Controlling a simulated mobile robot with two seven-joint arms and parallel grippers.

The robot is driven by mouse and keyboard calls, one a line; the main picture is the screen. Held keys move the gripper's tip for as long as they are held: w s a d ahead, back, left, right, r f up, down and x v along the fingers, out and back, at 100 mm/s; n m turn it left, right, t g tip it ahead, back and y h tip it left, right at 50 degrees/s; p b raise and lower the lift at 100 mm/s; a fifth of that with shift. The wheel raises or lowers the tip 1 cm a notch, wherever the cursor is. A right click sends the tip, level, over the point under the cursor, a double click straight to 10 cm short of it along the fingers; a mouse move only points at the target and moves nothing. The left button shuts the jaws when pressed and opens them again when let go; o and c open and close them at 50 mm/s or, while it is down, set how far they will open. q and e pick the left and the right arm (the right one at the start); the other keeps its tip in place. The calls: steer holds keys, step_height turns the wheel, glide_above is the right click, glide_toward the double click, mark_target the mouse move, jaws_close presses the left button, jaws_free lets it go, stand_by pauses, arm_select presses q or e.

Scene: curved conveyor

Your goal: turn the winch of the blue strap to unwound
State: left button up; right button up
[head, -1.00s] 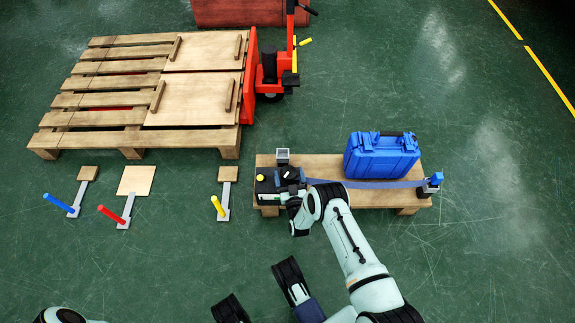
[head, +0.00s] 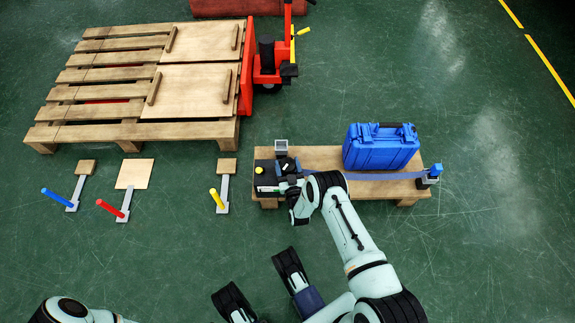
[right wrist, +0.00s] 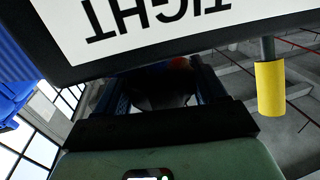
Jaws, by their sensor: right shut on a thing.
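The winch (head: 267,178) is a dark box with a yellow button at the left end of a low wooden pallet. The blue strap (head: 385,177) runs right from it, past the blue case, to a blue-topped post (head: 435,171). My right gripper (head: 291,169) is shut on the winch's turning part at the box's right side; the gripper and wrist hide most of that part. The right wrist view shows a white label (right wrist: 140,25) reading "TIGHT" upside down, close to the fingers.
A blue case (head: 381,150) stands on the small wooden pallet (head: 325,158). Red, blue and yellow levers (head: 217,198) stand on the floor to the left. A large pallet (head: 140,85) and red pallet jack (head: 275,60) are behind. The floor to the right is clear.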

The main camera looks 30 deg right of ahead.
steer(key=n+t+y, duration=0.1)
steer(key=n+y, duration=0.2)
steer(key=y, duration=0.1)
steer(key=shift+d+p, duration=0.1)
steer(key=shift+p, duration=0.2)
steer(key=n+y, duration=0.1)
steer(key=y, duration=0.2)
steer(key=n+y, duration=0.2)
steer(key=y, duration=0.1)
steer(key=shift+w+n+b, duration=0.1)
steer(key=shift+n+b, duration=0.2)
steer(key=shift+b, duration=0.1)
steer(key=n+g+y, duration=0.1)
steer(key=n+y, duration=0.1)
steer(key=y, duration=0.1)
steer(key=n+g+y, duration=0.2)
steer(key=y, duration=0.2)
steer(key=shift+n+g, duration=0.3)
steer(key=shift+n, duration=0.1)
steer(key=shift+d+n+g+y, duration=0.1)
steer(key=shift+n+g+y, duration=0.5)
steer(key=shift+n+y, duration=0.1)
steer(key=shift+r+n+g+y, duration=0.1)
steer(key=shift+n+g+y, duration=0.3)
steer(key=shift+g+y, duration=0.2)
steer(key=o, duration=1)
steer(key=shift+c, duration=0.2)
steer(key=v, duration=1.3)
